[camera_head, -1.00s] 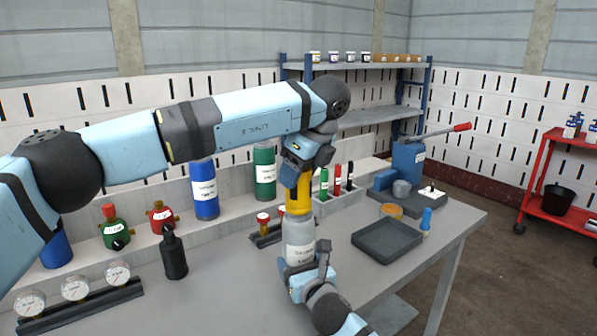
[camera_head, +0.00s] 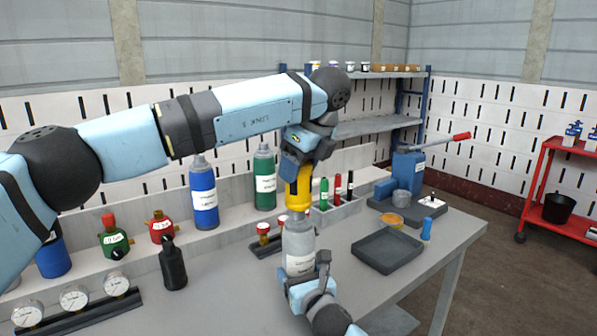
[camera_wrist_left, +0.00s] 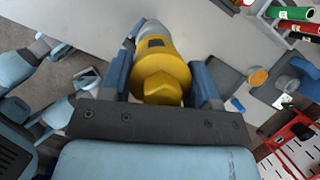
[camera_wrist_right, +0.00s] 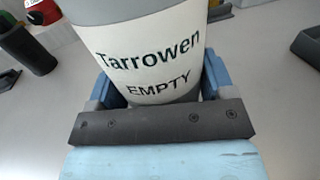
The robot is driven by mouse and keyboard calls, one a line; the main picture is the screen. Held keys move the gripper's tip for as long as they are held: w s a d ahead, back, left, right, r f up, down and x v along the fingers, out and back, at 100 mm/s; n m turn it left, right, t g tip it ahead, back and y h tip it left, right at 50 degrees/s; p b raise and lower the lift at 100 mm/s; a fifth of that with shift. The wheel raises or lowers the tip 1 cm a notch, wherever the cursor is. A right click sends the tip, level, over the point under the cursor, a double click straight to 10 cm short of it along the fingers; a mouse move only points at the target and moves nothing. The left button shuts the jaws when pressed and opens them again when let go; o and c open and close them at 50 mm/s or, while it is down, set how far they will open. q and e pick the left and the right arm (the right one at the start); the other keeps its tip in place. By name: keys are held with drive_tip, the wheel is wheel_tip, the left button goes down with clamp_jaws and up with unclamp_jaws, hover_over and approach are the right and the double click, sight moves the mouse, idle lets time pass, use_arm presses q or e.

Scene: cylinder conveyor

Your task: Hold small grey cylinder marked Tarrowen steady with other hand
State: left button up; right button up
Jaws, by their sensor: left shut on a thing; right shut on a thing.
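The small grey cylinder (camera_head: 299,243) stands upright on the workbench (camera_head: 232,285). Its white label reads "Tarrowen EMPTY" in the right wrist view (camera_wrist_right: 150,62). A yellow cap-like part (camera_head: 299,192) with a hexagonal end (camera_wrist_left: 161,82) is at the top of the cylinder. My left gripper (camera_head: 297,172) reaches down from above and is shut on the yellow part. My right gripper (camera_head: 306,278) is low at the front and is shut around the cylinder's lower body. The far side of the cylinder is hidden in every view.
A blue cylinder (camera_head: 204,195) and a green cylinder (camera_head: 264,180) stand behind. Red and green valves, a black bottle (camera_head: 173,266) and several gauges (camera_head: 73,298) are at left. A dark tray (camera_head: 387,250) lies to the right.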

use_arm(q)
drive_tip(key=shift+r, duration=0.1)
drive_tip(key=shift+r, duration=1.6)
drive_tip(key=shift+r, duration=0.15)
use_arm(e)
drive_tip(key=o, duration=1)
use_arm(q)
wheel_tip(320, 180, up, 10)
drive_tip(key=shift+r, duration=0.25)
idle(0.4)
